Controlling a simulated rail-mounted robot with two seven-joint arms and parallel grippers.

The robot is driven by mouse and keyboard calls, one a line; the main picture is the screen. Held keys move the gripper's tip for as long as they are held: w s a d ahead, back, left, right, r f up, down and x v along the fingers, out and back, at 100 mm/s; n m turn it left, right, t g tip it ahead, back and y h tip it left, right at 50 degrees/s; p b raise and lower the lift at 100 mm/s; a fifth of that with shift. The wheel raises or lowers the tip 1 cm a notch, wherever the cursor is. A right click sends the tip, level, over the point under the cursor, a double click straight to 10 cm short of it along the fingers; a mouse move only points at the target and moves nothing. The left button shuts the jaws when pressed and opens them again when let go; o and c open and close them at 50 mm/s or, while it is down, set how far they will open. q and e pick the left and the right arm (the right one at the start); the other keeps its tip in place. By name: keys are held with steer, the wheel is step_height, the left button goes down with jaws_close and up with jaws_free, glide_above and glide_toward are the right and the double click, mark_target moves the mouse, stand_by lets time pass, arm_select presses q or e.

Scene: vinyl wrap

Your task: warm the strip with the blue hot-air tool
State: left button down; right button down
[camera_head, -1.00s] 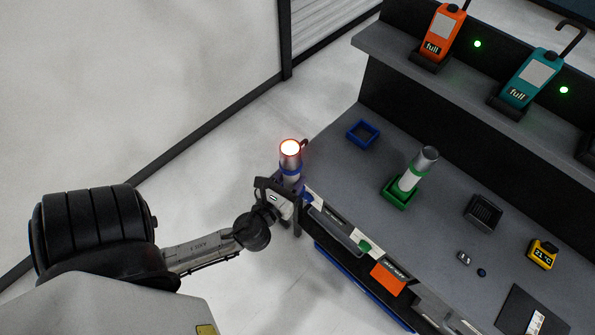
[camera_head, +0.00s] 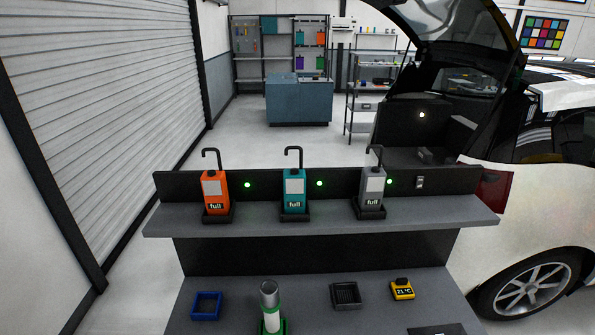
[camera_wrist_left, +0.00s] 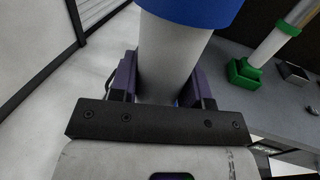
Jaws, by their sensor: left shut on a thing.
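In the left wrist view my left gripper (camera_wrist_left: 168,92) is shut on the blue hot-air tool (camera_wrist_left: 176,50), a pale cylinder with a blue band. The tool's far end is out of this view. Neither gripper shows in the head view now, and my right gripper is in no view. The strip cannot be made out in the current frames. The blue square holder (camera_head: 206,306) on the bench is empty. The green-banded tool (camera_head: 269,302) stands in its green holder (camera_wrist_left: 243,72).
Orange (camera_head: 215,190), teal (camera_head: 294,190) and grey (camera_head: 371,192) bottles marked "full" stand on the raised shelf (camera_head: 330,214). A black tray (camera_head: 345,295) and a yellow 21 °C meter (camera_head: 402,289) sit on the bench. A white car (camera_head: 560,200) with its tailgate open stands at the right.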

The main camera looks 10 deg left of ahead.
arm_select(q)
steer(key=w+d+f+m+t+h, duration=0.25)
steer(key=d+h, duration=0.25)
steer(key=d, duration=0.4)
steer(key=w+d+r+m+h, duration=0.3)
steer(key=w+d+r, duration=0.1)
steer(key=w+r, duration=0.2)
steer(key=w+r+h, duration=0.1)
steer(key=w+r, duration=0.3)
steer(key=r, duration=0.3)
steer(key=w+r, duration=0.4)
steer(key=r, duration=0.4)
step_height(320, 180, up, 24)
steer(key=p, duration=2.5)
steer(key=shift+s+d, duration=0.3)
steer(key=shift+d, duration=0.05)
steer(key=shift+r+m, duration=0.1)
steer(key=shift+m, duration=0.15)
steer(key=shift+w, duration=0.1)
